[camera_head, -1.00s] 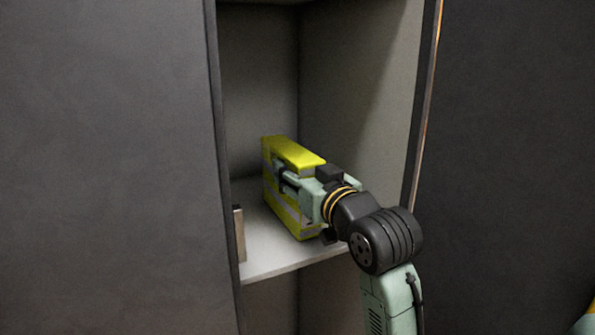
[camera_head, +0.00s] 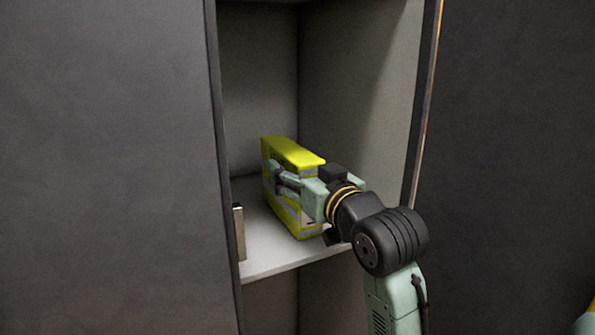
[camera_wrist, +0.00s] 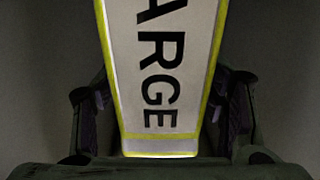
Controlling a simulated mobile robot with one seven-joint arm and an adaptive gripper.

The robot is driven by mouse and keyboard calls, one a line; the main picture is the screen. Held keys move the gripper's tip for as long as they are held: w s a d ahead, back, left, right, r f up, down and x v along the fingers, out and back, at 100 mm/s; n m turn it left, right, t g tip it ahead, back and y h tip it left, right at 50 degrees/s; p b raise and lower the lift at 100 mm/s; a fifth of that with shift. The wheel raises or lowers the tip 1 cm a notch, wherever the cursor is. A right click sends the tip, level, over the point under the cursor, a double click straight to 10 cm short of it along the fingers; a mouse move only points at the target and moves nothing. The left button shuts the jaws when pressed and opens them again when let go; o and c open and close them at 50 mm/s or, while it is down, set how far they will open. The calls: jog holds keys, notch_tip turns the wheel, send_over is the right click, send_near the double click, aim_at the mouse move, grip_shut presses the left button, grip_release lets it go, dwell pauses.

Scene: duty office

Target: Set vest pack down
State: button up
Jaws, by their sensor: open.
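The vest pack (camera_head: 292,153) is a yellow box-like pack with grey bands. It stands upright on the shelf (camera_head: 270,255) inside the open locker. In the wrist view the pack (camera_wrist: 160,75) shows a pale label with dark letters reading "ARGE" and a yellow edge. My gripper (camera_head: 285,180) is around the near part of the pack, with one finger along its left side. In the wrist view my gripper (camera_wrist: 160,105) is open, its dark fingers on either side of the pack with gaps visible. The far finger is hidden in the head view.
The locker's right inner wall (camera_head: 365,90) rises close beside my arm. A small brownish upright piece (camera_head: 239,232) stands at the shelf's front left. Dark panels (camera_head: 100,160) flank the opening. The space above the pack is clear.

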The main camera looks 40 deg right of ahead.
jog(key=b+v, duration=0.2)
jog(key=v, duration=0.9)
jog(key=shift+s+f, duration=0.15)
